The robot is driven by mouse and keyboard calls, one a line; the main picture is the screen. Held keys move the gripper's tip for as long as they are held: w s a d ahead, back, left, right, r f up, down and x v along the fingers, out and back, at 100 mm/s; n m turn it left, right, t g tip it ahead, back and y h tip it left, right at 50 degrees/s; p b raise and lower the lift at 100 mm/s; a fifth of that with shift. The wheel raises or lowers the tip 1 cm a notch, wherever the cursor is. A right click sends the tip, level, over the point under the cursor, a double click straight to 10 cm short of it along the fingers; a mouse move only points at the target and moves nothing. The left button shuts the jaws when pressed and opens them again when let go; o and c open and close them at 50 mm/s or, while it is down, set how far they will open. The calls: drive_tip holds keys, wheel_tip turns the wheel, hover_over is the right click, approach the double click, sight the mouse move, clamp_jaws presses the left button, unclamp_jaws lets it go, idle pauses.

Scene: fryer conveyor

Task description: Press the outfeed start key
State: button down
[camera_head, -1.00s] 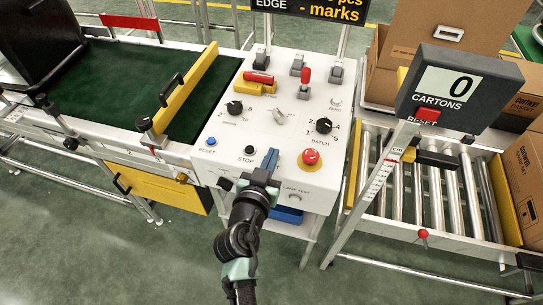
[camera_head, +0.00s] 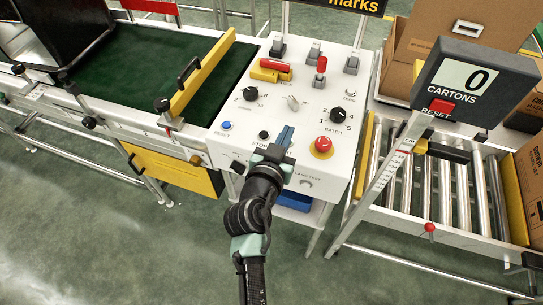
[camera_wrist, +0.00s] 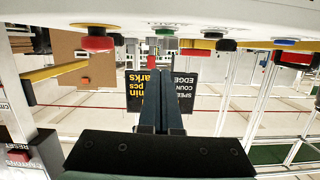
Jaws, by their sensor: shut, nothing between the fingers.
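The control panel (camera_head: 230,142) is a white sloped box. Its front row has a blue RESET button (camera_head: 226,125), a black STOP button (camera_head: 263,134) and a red mushroom button (camera_head: 323,144) on yellow. My gripper (camera_head: 288,130) is shut and empty, over the front row between STOP and the mushroom button. It hides the spot there; only part of a label shows beside it. In the wrist view the panel is overhead. A small green key (camera_wrist: 164,32) shows just above my gripper tips (camera_wrist: 157,70). I cannot tell whether they touch it.
Switches and dials, including a red-handled lever (camera_head: 321,66), stand farther up the panel. A green belt conveyor (camera_head: 140,55) with a yellow guide bar is left. A roller conveyor (camera_head: 440,190) and a CARTONS counter (camera_head: 470,80) are right.

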drive_tip(key=v, duration=0.9)
drive_tip(key=shift+s+b, duration=0.3)
drive_tip(key=shift+b, duration=0.1)
drive_tip(key=shift+a, duration=0.1)
drive_tip(key=f+b+v, duration=0.2)
drive_tip(key=b+v, duration=0.1)
drive_tip(key=v, duration=0.9)
drive_tip(key=s+f+b+v, duration=0.1)
drive_tip(key=f+b+v, duration=0.2)
drive_tip(key=v, duration=0.9)
drive_tip(key=shift+s+a, duration=0.2)
drive_tip(key=shift+a, duration=0.2)
drive_tip(key=shift+w, duration=0.1)
